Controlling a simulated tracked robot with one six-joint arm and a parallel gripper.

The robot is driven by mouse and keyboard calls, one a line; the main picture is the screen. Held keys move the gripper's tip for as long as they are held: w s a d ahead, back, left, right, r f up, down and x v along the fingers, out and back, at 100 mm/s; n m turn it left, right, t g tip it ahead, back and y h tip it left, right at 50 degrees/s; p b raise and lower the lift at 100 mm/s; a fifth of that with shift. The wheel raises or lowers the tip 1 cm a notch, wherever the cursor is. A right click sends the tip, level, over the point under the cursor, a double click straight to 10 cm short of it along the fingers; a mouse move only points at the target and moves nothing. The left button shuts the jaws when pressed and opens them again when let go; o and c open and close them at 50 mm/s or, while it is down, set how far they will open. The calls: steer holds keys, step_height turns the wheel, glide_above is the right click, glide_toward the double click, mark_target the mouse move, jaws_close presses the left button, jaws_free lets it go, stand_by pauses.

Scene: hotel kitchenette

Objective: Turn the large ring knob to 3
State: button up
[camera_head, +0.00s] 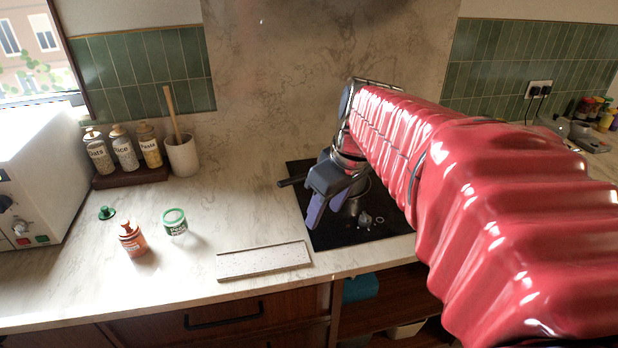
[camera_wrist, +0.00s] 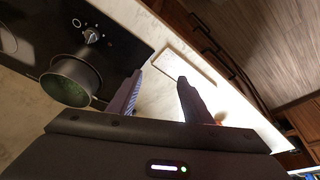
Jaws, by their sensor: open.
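The black hob (camera_head: 337,240) has two knobs near its front edge. The larger knob (camera_head: 365,219) has pale markings around it; it also shows in the wrist view (camera_wrist: 91,36). Beside it is a small round knob (camera_head: 380,220). Where the larger knob points is too small to read. My gripper (camera_head: 320,213) is open and empty, fingers pointing down over the hob's left part, left of the knobs. In the wrist view my gripper (camera_wrist: 156,82) has its fingers apart, with pale counter between them and the knobs to the upper left.
A pot (camera_head: 355,192) with a dark handle stands on the hob behind my gripper, close to it. A pale speckled board (camera_head: 264,261) lies left of the hob. Jars (camera_head: 123,148) and small containers stand farther left. The counter's front edge is close.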

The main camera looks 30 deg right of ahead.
steer(key=w+d+n, duration=0.1)
steer(key=w+d, duration=0.1)
steer(key=d, duration=0.9)
steer(key=n+y, duration=0.2)
glide_toward(365, 218)
steer(key=v, duration=0.5)
steer(key=shift+d+r, duration=0.1)
steer(key=shift+d, duration=0.1)
steer(key=x, duration=1.3)
steer(key=shift+w+d+f, duration=0.1)
steer(key=shift+w+f, duration=0.1)
steer(key=shift+f, duration=0.15)
